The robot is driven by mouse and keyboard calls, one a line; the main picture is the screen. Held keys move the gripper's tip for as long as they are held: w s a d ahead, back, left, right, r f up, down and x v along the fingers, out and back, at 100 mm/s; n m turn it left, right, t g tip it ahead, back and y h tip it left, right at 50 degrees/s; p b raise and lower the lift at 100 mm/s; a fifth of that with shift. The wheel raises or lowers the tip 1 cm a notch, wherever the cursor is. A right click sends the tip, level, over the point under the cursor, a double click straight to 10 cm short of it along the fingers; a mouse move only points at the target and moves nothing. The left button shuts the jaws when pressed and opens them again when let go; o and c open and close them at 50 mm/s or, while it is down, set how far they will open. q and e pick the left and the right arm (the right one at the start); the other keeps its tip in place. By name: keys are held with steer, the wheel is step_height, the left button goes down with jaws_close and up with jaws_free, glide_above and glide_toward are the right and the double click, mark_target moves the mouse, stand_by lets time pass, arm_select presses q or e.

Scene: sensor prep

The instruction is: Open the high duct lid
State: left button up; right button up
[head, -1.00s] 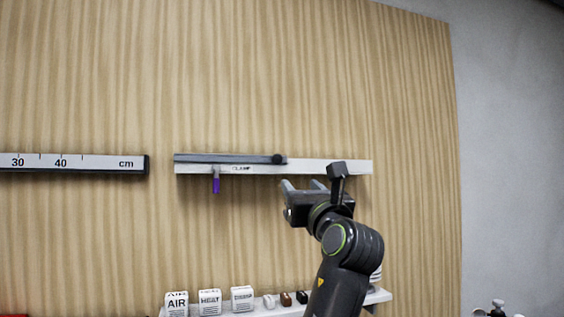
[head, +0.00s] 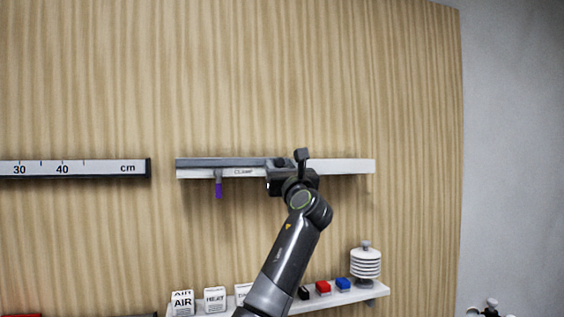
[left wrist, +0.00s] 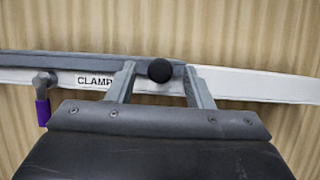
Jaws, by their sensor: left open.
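The high duct is a white rail (head: 345,166) on the wood-grain wall, with "CLAMP" printed on it. Its lid is a grey bar (head: 225,161) along the top left part of the rail. A dark round knob (left wrist: 159,70) sits at the lid's right end. A purple-handled clamp (head: 218,189) hangs below the left part of the rail; it also shows in the left wrist view (left wrist: 41,108). My left gripper (left wrist: 160,84) is open, with one finger on each side of the knob. I cannot tell whether the fingers touch it. My right gripper is not in view.
A ruler (head: 75,168) is mounted on the wall to the left. The wall above the duct is clear.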

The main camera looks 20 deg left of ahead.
arm_select(q)
jaws_close()
stand_by(0.4)
steer(key=shift+d, duration=0.1)
